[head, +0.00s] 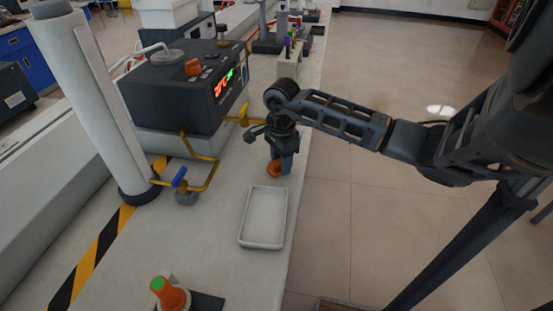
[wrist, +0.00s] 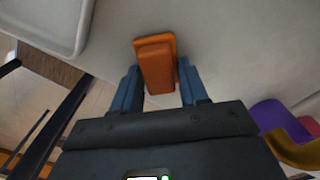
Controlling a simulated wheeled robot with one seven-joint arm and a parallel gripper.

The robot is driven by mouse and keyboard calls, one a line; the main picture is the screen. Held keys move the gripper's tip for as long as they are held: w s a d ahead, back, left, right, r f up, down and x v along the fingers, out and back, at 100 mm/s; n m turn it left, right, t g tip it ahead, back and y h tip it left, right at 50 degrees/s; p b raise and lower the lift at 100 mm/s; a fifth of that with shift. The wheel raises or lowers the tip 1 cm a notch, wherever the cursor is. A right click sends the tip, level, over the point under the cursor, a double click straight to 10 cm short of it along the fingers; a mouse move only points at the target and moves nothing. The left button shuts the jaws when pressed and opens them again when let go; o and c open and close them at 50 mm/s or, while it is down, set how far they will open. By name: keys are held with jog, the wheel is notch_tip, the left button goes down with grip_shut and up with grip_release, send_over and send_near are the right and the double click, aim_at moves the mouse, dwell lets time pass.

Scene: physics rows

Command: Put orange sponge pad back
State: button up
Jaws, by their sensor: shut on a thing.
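The orange sponge pad (wrist: 155,62) sits between the blue fingers of my gripper (wrist: 161,84) in the wrist view, with a wider orange plate at its far end. My gripper is shut on it. In the head view my gripper (head: 283,160) points down over the bench, and the pad (head: 274,169) shows low at its fingers, just behind the white tray. I cannot tell whether the pad touches the bench. The shallow white tray (head: 245,228) is empty in the head view; its corner (wrist: 78,40) shows at upper left in the wrist view.
A black instrument box (head: 165,95) with a lit display stands left of my gripper. Yellow piping (head: 212,172) with a blue valve handle runs in front of it. An orange cone-like item (head: 172,297) with a green top stands at the near edge. Purple (wrist: 268,114) and mustard items lie at lower right in the wrist view.

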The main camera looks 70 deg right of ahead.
jog(key=shift+f, duration=0.15)
jog(key=o, duration=1.1)
notch_tip(320, 180, up, 12)
jog(key=shift+r+b, duration=0.2)
jog(key=shift+b, duration=0.8)
